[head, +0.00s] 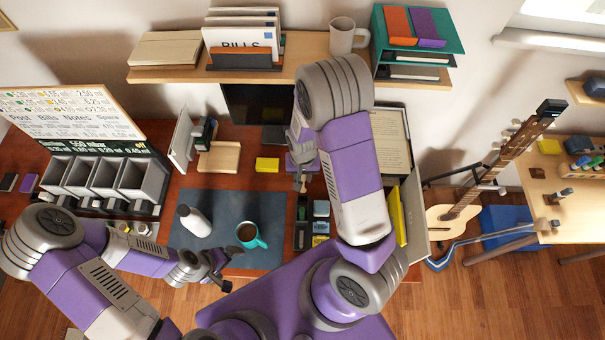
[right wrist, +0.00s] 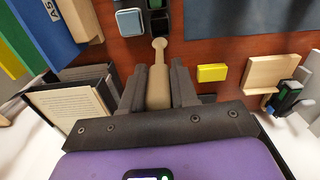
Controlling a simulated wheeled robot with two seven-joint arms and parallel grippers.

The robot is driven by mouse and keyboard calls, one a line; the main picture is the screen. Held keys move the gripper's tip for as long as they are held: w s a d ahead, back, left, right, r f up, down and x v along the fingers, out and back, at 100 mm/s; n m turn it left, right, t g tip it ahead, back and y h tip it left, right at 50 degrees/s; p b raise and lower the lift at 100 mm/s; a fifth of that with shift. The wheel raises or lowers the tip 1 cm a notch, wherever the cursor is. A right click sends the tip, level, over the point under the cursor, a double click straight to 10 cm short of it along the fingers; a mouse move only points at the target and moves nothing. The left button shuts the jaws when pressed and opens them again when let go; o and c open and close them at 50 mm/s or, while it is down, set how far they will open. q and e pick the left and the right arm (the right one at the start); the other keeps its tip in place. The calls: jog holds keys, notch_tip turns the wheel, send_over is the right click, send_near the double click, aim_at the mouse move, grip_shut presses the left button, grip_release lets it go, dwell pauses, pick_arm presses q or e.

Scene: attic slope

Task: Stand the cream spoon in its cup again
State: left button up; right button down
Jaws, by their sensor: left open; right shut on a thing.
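The cream spoon (right wrist: 158,82) is between the fingers of my right gripper (right wrist: 160,88) in the right wrist view, its small round end pointing away from the palm. In the head view my right gripper (head: 301,178) is over the back of the desk, partly hidden by its own arm, and only a little of the spoon shows. A teal mug (head: 256,243) with brown contents stands on the dark mat; I cannot tell whether it is the spoon's cup. My left gripper (head: 217,275) is open and empty near the front edge of the mat.
A dark organiser (head: 302,236) with compartments stands right of the mat (head: 230,207). A white bottle (head: 195,221) stands on the mat. A yellow block (head: 267,164) and a light wooden stand (head: 219,157) are behind it. A document holder (head: 394,130) stands at the right.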

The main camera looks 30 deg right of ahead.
aim_at(303, 192)
pick_arm(q)
jog(key=shift+f+b, duration=2.4)
jog(key=shift+f, duration=0.05)
pick_arm(e)
jog(key=shift+f, duration=2.9)
pick_arm(q)
jog(key=shift+f+b, duration=3)
pick_arm(e)
jog(key=shift+f, duration=3.5)
